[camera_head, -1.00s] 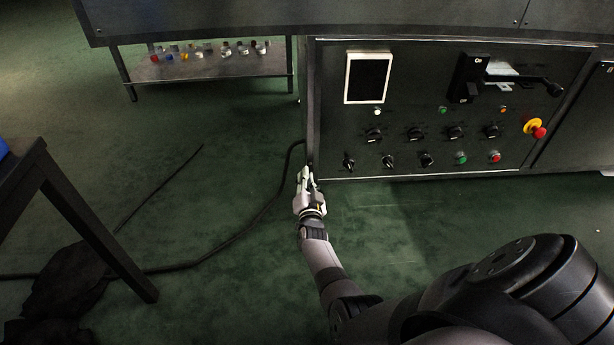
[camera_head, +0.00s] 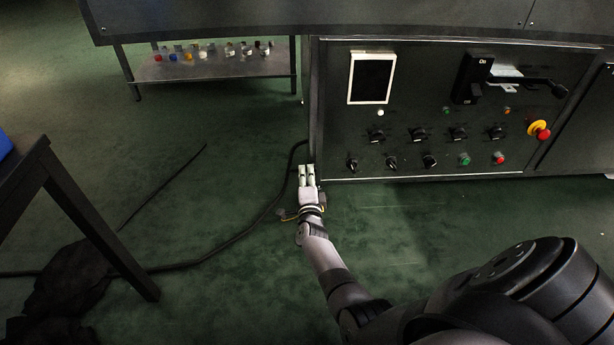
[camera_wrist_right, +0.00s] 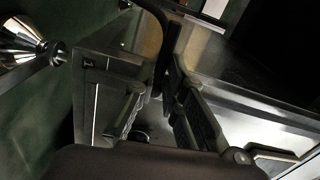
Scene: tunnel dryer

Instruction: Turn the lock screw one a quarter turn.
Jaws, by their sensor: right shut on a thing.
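My right gripper (camera_head: 307,172) reaches up to the lower left corner of the dark control cabinet (camera_head: 335,130). Its two pale fingers lie side by side, close together, with their tips at the cabinet's left edge. Lock screw one cannot be made out in the head view; it is hidden at the fingertips. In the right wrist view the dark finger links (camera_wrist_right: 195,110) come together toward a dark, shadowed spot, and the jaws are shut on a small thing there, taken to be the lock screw. My left gripper is not in view.
The cabinet front carries a screen (camera_head: 371,78), several black knobs, a lever handle (camera_head: 540,84) and a red emergency button (camera_head: 541,131). A low shelf (camera_head: 210,68) with small bottles stands behind left. A black cable (camera_head: 215,252) crosses the green floor. A dark table (camera_head: 75,215) is at left.

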